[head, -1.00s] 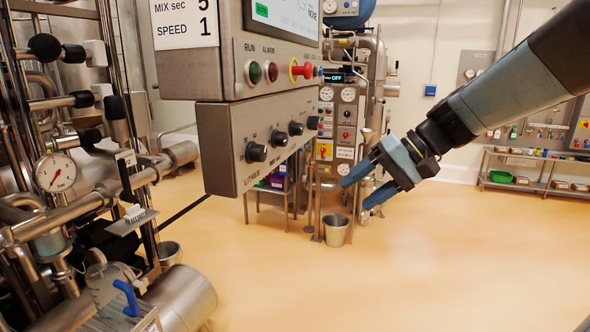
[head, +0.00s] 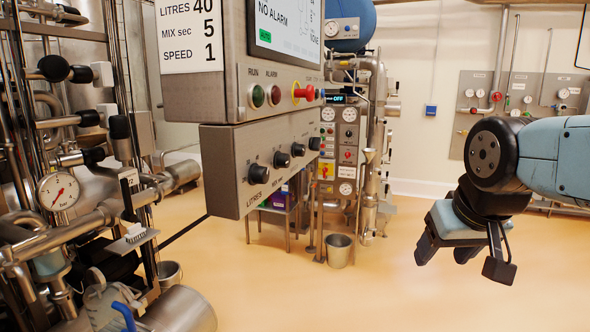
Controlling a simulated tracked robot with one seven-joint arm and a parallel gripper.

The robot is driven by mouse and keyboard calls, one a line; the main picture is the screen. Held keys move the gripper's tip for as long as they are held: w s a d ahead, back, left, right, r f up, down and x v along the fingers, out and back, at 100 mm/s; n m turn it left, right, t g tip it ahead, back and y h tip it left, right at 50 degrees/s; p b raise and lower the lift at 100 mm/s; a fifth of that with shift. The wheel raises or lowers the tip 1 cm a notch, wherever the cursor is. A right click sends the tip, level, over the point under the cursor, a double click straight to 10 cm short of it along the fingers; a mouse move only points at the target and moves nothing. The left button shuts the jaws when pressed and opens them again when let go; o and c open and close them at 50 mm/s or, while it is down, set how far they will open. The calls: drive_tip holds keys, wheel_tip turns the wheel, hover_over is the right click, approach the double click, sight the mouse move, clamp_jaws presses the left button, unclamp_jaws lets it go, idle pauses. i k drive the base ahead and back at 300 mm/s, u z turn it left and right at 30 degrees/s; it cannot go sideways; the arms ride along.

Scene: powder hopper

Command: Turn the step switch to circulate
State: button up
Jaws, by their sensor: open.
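A grey control box (head: 225,170) hangs below the upper panel and carries a row of several black knobs. The nearest knob (head: 258,173) has LITRES lettering below it, and a second knob (head: 282,159) sits beside it. The farthest knob (head: 314,143) is at the box's right end; its label is too small to read. I cannot tell which knob is the step switch. My gripper (head: 447,252) is at the right, well apart from the box, fingers pointing down and open, with nothing seen between them.
The upper panel (head: 235,95) has a screen, RUN and ALARM lamps and a red button (head: 305,93). A white card (head: 188,35) shows LITRES 40, MIX sec 5, SPEED 1. Pipework and a gauge (head: 58,191) crowd the left. A bucket (head: 338,251) stands on open floor.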

sight(315, 143)
drive_tip(key=u, duration=0.65)
drive_tip(key=k, duration=0.55)
drive_tip(key=z, duration=0.7)
drive_tip(key=i, duration=1)
drive_tip(key=u, duration=0.05)
